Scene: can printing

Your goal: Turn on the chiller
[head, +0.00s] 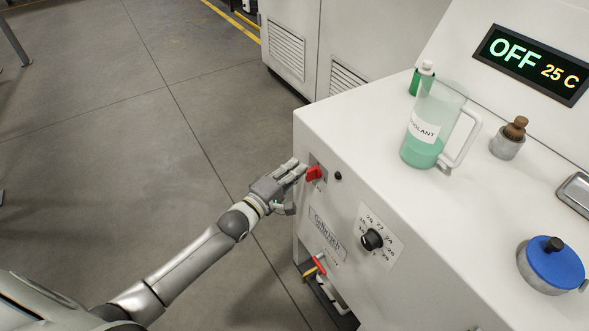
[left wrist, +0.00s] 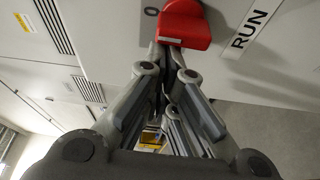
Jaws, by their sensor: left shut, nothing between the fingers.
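The chiller (head: 345,130) is a white cabinet on the right of the head view. Its display (head: 533,64) reads OFF and 25 C. A red switch (head: 313,174) sits on its front face near the upper left corner. My left gripper (head: 300,172) is shut and empty, its fingertips right at the red switch. In the left wrist view the red switch (left wrist: 184,26) is just beyond the fingertips, between an O mark (left wrist: 152,12) and a RUN label (left wrist: 250,28). I cannot tell whether the fingers touch it. My right gripper is not in view.
A black temperature dial (head: 371,239) and a red-handled valve (head: 319,265) are on the chiller's front. A coolant jug (head: 423,149), a green bottle (head: 416,83), a brush in a cup (head: 507,146) and a blue-lidded filler (head: 553,263) are on top. Open floor lies left.

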